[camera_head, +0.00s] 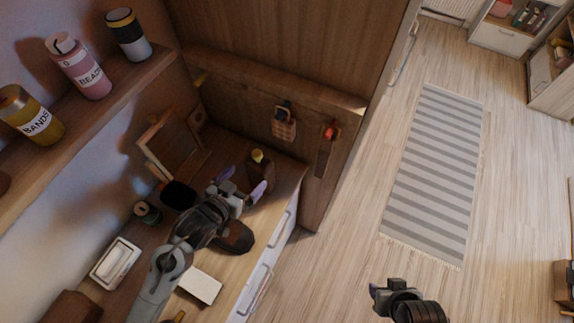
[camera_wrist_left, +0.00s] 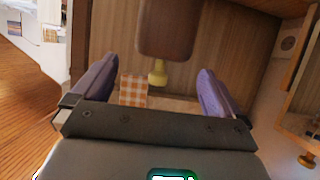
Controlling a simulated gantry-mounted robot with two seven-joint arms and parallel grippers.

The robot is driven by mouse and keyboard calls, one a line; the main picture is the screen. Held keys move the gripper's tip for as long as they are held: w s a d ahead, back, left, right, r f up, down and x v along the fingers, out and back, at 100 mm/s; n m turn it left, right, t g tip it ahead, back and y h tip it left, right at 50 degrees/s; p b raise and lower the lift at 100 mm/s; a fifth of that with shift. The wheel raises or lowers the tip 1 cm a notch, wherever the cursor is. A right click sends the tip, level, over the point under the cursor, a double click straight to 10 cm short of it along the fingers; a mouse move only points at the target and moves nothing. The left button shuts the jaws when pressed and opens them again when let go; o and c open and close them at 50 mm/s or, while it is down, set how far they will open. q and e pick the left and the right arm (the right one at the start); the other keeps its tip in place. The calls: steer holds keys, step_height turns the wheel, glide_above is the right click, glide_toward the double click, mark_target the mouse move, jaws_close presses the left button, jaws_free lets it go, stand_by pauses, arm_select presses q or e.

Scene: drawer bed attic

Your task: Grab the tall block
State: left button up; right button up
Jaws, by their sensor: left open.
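A tall brown block (camera_head: 264,176) with a yellow knob-like piece at one end stands on the wooden desk top, near the brown panel. My left gripper (camera_head: 243,184) is open beside it, with its purple fingers spread. In the left wrist view the brown block (camera_wrist_left: 167,28) is at the top centre, and its yellow piece (camera_wrist_left: 158,73) shows in the gap between the fingers of the left gripper (camera_wrist_left: 155,82). I see no finger closed on the block. My right gripper (camera_head: 385,292) is at the bottom, over the floor, and its jaws are unclear.
A dark brown rounded object (camera_head: 235,238) lies beneath my left arm. A framed item (camera_head: 172,148), a green can (camera_head: 148,211), a white dish (camera_head: 116,263) and a white pad (camera_head: 199,285) are on the desk. A checkered holder (camera_head: 284,125) hangs on the panel.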

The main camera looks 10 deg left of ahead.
mark_target(253, 169)
arm_select(q)
steer(key=x, duration=0.3)
steer(key=b+x, duration=0.1)
steer(key=shift+w+a+f, duration=0.2)
steer(key=shift+w+f, duration=0.05)
steer(key=shift+w, duration=0.05)
steer(key=shift+x, duration=3.2)
arm_select(e)
steer(key=shift+s+f, duration=0.2)
steer(key=shift+f, duration=0.4)
steer(key=shift+s+f, duration=0.15)
steer(key=shift+f, duration=0.4)
arm_select(q)
steer(key=shift+c, duration=0.2)
arm_select(e)
steer(key=shift+a, duration=0.1)
arm_select(q)
steer(key=shift+r, duration=0.1)
steer(key=c, duration=1.1)
